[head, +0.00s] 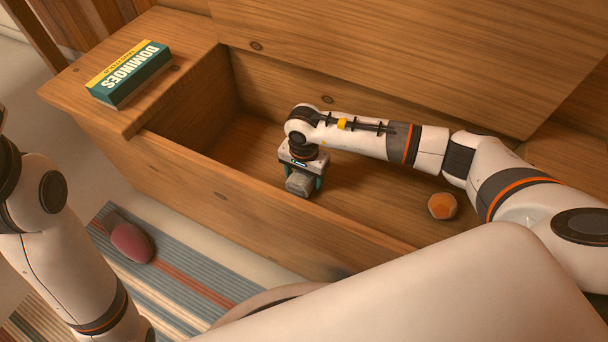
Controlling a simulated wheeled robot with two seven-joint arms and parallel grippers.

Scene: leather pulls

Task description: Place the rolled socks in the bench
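The wooden bench (190,185) stands open, with its box-like compartment showing. My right gripper (304,186) reaches down inside the compartment, its teal fingers on either side of a grey bundle (298,184) that looks like rolled socks. It appears shut on the bundle; whether the bundle touches the compartment floor is hard to tell. An orange-brown rounded bundle (442,206) lies in the compartment at the right. A maroon rounded bundle (132,242), perhaps also rolled socks, lies on the rug outside. My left arm shows at the left, but its gripper is out of view.
A dominoes box (128,75) lies on the bench's left top. The lid (420,50) stands raised behind the compartment. A striped rug (190,290) lies in front. The compartment's left part is clear.

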